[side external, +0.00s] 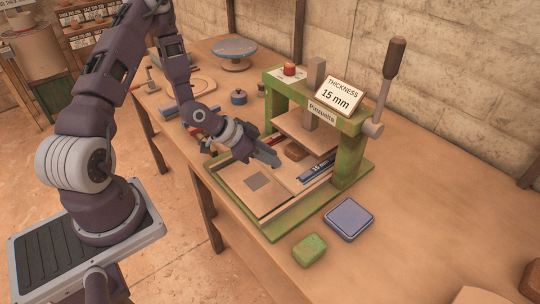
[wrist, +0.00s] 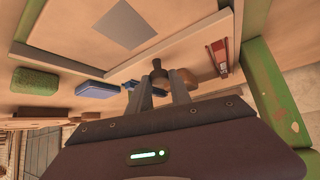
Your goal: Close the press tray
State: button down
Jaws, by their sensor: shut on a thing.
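The press tray (side external: 258,202) is a flat pale wooden panel with a grey square on it. It sticks out of the front of the green-framed press (side external: 346,172). The tray also shows at the top of the wrist view (wrist: 85,38). My gripper (side external: 272,158) is low at the tray's far edge in the side view. In the wrist view my gripper (wrist: 162,82) is shut on a small dark knob (wrist: 156,70) beside the tray's edge. The knob is hidden by the fingers in the side view.
A lever (side external: 385,85) rises at the press's right, by a "15 mm" sign (side external: 340,96). A brown block (side external: 296,151) and a blue "15 mm" strip (side external: 318,169) lie by the tray. A green block (side external: 309,250) and blue pad (side external: 348,218) sit in front.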

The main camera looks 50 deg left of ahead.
dwell(0.3)
jog(key=shift+w, duration=2.35)
jog(key=c, duration=1.2)
grip_release()
jog(key=shift+c, duration=0.2)
jog(key=v, duration=0.7)
jog(key=shift+r, duration=0.15)
